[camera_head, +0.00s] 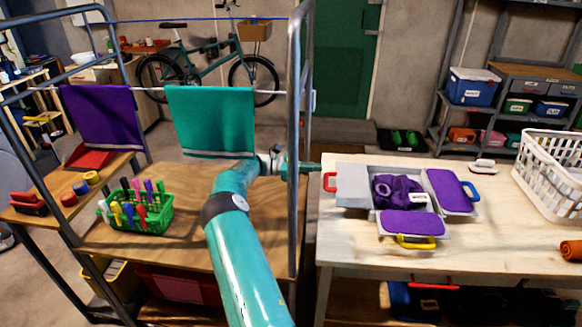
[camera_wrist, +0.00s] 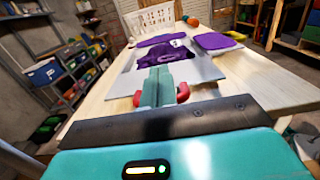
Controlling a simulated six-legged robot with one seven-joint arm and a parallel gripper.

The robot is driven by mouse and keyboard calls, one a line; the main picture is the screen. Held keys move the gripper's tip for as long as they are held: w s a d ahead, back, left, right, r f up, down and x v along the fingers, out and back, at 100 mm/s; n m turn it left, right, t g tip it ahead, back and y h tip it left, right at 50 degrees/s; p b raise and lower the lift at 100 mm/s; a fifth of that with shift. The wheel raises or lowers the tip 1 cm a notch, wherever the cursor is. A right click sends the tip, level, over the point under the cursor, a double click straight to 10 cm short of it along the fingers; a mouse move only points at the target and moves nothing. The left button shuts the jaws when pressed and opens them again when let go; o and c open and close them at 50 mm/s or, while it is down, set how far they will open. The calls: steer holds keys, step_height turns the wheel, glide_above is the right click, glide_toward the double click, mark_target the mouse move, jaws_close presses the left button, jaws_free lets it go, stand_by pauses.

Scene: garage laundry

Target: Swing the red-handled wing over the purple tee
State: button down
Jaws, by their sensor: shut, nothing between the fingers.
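A grey folding board lies on the right-hand table. Its left wing (camera_head: 352,186) is bare grey and looks flat, with a red handle (camera_head: 330,181) on its outer edge. The purple tee (camera_head: 398,190) lies bunched on the middle panel and also shows in the wrist view (camera_wrist: 165,56). My gripper (camera_head: 312,167) is just left of the red handle in the head view. In the wrist view its shut, empty fingers (camera_wrist: 157,87) overlap the red handle (camera_wrist: 183,92), whose ends show on both sides. I cannot tell whether they touch it.
The board's right wing (camera_head: 450,190) has a blue handle; its front wing (camera_head: 412,224) has a yellow one. Both are purple-topped. A white basket (camera_head: 552,172) stands at the table's right. A metal rack post (camera_head: 294,130) stands beside my arm. A green caddy (camera_head: 140,212) sits left.

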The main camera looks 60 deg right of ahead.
steer(key=v, duration=1.1)
steer(key=shift+a, duration=0.1)
